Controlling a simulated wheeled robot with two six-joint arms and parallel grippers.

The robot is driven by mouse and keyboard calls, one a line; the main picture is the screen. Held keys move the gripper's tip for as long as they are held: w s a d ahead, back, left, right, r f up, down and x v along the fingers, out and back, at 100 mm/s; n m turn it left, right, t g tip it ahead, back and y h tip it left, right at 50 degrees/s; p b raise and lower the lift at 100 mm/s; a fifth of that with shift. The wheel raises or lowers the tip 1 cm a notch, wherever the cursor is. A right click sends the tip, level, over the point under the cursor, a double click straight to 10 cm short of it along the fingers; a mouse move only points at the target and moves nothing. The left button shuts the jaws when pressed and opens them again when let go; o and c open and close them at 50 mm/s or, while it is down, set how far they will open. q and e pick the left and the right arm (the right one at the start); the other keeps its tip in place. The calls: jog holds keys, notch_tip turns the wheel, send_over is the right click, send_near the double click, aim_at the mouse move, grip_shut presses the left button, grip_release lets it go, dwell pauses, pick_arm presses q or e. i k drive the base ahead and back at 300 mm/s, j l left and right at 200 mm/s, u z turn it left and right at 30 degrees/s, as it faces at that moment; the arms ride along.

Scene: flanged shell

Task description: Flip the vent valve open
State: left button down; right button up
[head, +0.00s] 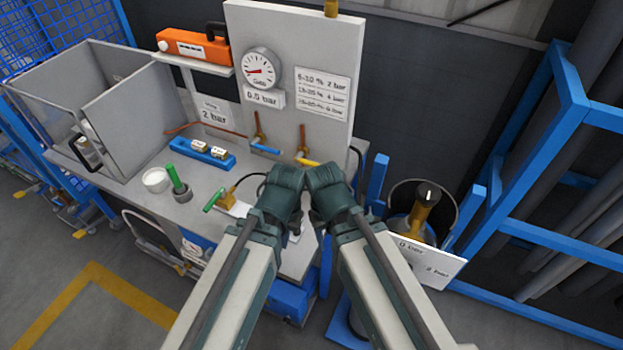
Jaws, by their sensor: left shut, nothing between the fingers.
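Two small lever valves sit low on the pale upright panel (325,125). One has a blue lever (265,149) below a copper pipe and the other a yellow lever (307,162). Both levers lie roughly crosswise to their pipes. I cannot read which is the vent valve. My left gripper (284,186) is just below the levers, shut and empty. My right gripper (328,186) is close beside it, below the yellow lever. Its fingers are hidden behind the wrist. I cannot tell whether either gripper touches a lever.
A gauge (258,69) reads near zero above a "0.0 bar" label (264,98). A grey box (130,115) stands left; a blue rack (560,100) stands right.

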aim_at(298, 158)
jog(key=k+l+u, duration=0.15)
jog(key=k, duration=0.25)
jog(key=k+l+u, duration=0.2)
jog(key=k, duration=0.25)
